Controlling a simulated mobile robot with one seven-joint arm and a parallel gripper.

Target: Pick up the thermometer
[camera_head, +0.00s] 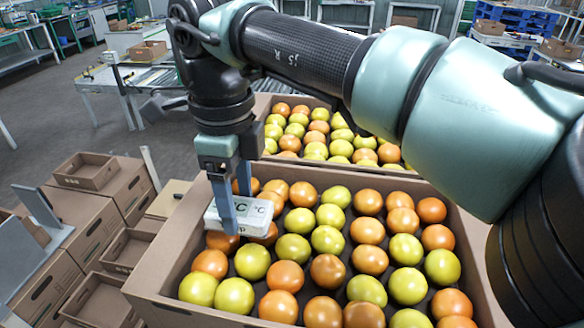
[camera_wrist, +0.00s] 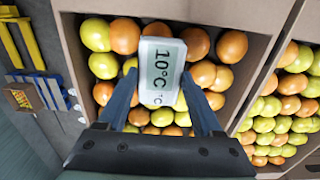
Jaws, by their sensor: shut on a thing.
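The thermometer (camera_head: 252,217) is a small white box with a grey display. In the wrist view the thermometer (camera_wrist: 160,72) shows "10°C" on its face. My gripper (camera_head: 238,218) is shut on it, with one blue-grey finger on each side; the fingers also show in the wrist view (camera_wrist: 160,100). The thermometer is over the left part of a cardboard crate (camera_head: 200,312) of orange and yellow-green tomatoes (camera_head: 327,271). I cannot tell whether its underside touches the tomatoes.
A second crate of tomatoes (camera_head: 320,135) stands just behind the first. Stacked cardboard boxes (camera_head: 98,200) and open empty trays (camera_head: 100,300) are at the left. A light table (camera_head: 145,78) stands further back. Grey floor (camera_head: 60,125) is open at the upper left.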

